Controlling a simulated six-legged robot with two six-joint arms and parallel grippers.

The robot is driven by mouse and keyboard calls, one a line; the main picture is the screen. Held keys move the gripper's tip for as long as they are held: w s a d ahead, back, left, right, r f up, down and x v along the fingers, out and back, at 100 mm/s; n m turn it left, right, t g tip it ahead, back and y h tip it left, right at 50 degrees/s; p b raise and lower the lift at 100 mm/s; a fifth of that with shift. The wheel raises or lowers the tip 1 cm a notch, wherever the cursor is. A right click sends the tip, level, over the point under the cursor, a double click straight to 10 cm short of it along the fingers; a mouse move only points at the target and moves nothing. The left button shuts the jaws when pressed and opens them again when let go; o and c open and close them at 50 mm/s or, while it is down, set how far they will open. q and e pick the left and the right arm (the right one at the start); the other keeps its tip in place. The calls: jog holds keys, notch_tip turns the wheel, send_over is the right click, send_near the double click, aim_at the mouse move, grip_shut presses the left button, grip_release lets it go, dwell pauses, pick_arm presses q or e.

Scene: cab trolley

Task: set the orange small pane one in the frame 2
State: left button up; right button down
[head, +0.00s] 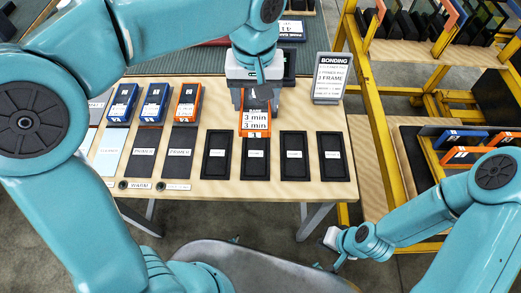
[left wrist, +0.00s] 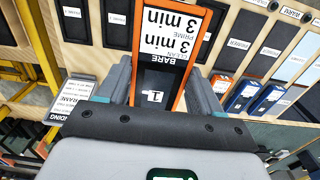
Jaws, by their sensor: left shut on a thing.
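My left gripper (head: 256,103) is shut on an orange-edged small pane (head: 255,121), which bears a white label reading "3 min". The pane is above the table's row of black frames, over the far part of the second frame from the left (head: 255,166). Its near end overlaps that frame in the picture; I cannot tell whether they touch. In the left wrist view the pane (left wrist: 205,32) sits between the two fingers, label facing the camera. The other black frames (head: 217,168), (head: 294,170), (head: 332,170) look empty.
On the table's left stand two blue panes (head: 122,103), (head: 154,103) and another orange pane (head: 187,102), behind primer mats (head: 146,140). A bonding sign (head: 331,78) stands at the back right. A yellow rack (head: 385,165) with panes is beyond the table's right edge.

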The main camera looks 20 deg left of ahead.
pick_arm(q)
jog(key=f, duration=0.9)
jog(key=f+b, duration=0.1)
jog(key=f, duration=0.4)
jog(key=shift+a+f, duration=0.1)
jog(key=shift+a, duration=0.15)
notch_tip(320, 180, down, 4)
jog(key=shift+d+r, duration=0.1)
jog(key=shift+r, duration=0.15)
jog(key=shift+w+f, duration=0.1)
jog(key=shift+f, duration=0.35)
jog(key=shift+b, duration=0.35)
jog(key=o, duration=1.3)
jog(key=shift+f, duration=0.1)
